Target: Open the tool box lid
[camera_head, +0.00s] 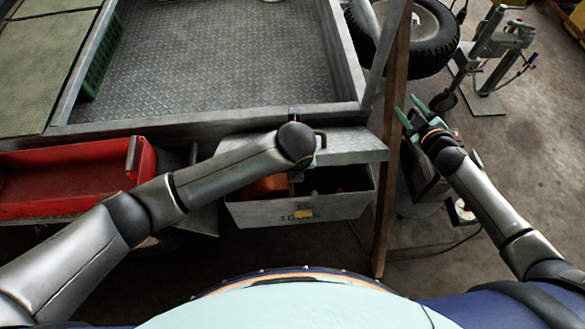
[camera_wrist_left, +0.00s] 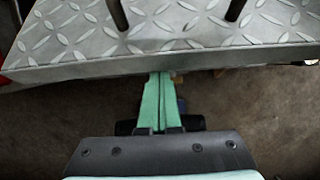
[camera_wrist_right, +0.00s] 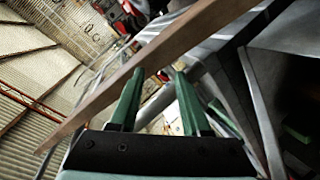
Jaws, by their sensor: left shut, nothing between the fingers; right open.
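The tool box (camera_head: 297,212) is a grey metal box with an orange tag on its front. Its diamond-plate lid (camera_head: 355,146) stands raised at the back, leaving a gap through which orange and dark contents show. The lid also fills the top of the left wrist view (camera_wrist_left: 165,42). My left gripper (camera_wrist_left: 160,76) is shut and empty, its fingertips at the lid's near edge; contact cannot be told. In the head view my left wrist mostly hides it. My right gripper (camera_head: 406,104) is open and empty, right of the box beyond a wooden post; it also shows in the right wrist view (camera_wrist_right: 159,74).
The wooden post (camera_head: 391,150) stands between the box and my right gripper, and crosses close in front of its fingers in the right wrist view (camera_wrist_right: 190,32). A red tray (camera_head: 60,172) lies left. A metal trailer bed (camera_head: 230,60) is behind. Open floor lies at right.

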